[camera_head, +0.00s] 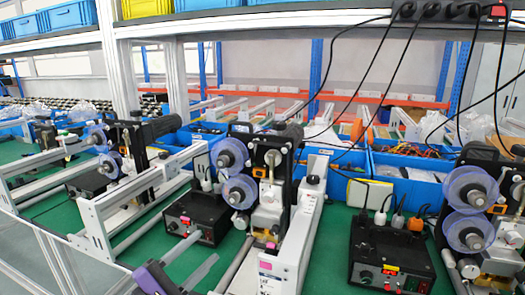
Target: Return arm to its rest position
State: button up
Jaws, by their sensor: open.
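My gripper (178,266) shows only in part at the bottom edge, left of centre. The rest of my arm is below the frame. The gripper is in front of a black control box (196,218) and the central coder machine (262,185), which has two translucent blue reels. I cannot tell the exact distance between them.
A white rail (304,225) runs beside the central machine. Another coder (470,215) and a black box (391,255) stand on the right. More coders and frames are on the left. Black cables hang from the shelf (300,20). Blue bins (407,186) line the back.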

jog(key=w+a+f+n+y, duration=0.2)
jog(key=a+f+y, duration=0.6)
jog(key=a+y, duration=0.35)
jog(key=s+d+f+m+g+y, duration=0.3)
jog(key=s+f+y, duration=0.5)
jog(key=s+f, duration=0.4)
jog(key=s+d+r+m+h, duration=0.2)
jog(key=s+d+m, duration=0.3)
jog(key=s+d, duration=0.6)
jog(key=s+d+r+m+t+h, duration=0.1)
jog(key=s+d+m, duration=0.4)
jog(key=s+d, duration=0.7)
jog(key=s+d+r+m+h, duration=0.3)
jog(key=s+d, duration=0.8)
jog(key=d, duration=0.8)
notch_tip(320, 180, up, 2)
jog(key=m, duration=0.2)
jog(key=shift+s+d+r+m+t, duration=0.25)
jog(key=shift+s+m+t, duration=0.15)
jog(key=shift+h, duration=0.25)
